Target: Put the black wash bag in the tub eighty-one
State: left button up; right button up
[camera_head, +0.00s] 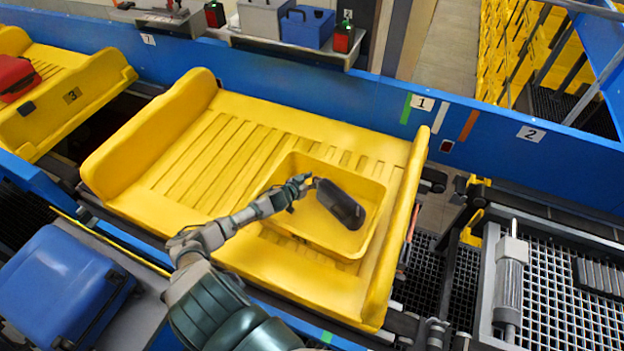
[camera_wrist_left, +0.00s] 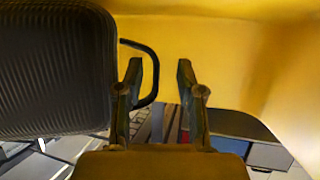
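The black wash bag (camera_head: 340,204) is within the outline of the small yellow tub (camera_head: 316,233) in the head view, its long side slanting down to the right. I cannot tell whether its full weight rests on the tub floor. No number is readable on the tub. My left gripper (camera_head: 303,184) is at the bag's upper left end. In the left wrist view its fingers (camera_wrist_left: 160,90) stand apart. The ribbed bag (camera_wrist_left: 55,75) fills the upper left, and its thin strap loop (camera_wrist_left: 156,72) passes by the left finger into the gap. My right gripper is not in view.
The tub sits in a large yellow tray (camera_head: 190,118) on the conveyor. Blue rails (camera_head: 330,85) run behind it. A blue case (camera_head: 62,290) stands at the lower left, and a red bag (camera_head: 14,76) lies in another tray (camera_head: 75,92). A metal grid (camera_head: 565,295) is at right.

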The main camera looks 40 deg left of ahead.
pick_arm(q)
jog(key=shift+s, duration=0.3)
jog(key=v, duration=0.6)
jog(key=shift+a+p, duration=0.2)
jog(key=shift+p, duration=0.2)
jog(key=shift+s+r, duration=0.1)
jog(key=shift+s, duration=0.15)
jog(key=shift+s+r, duration=0.15)
jog(key=shift+d, duration=0.15)
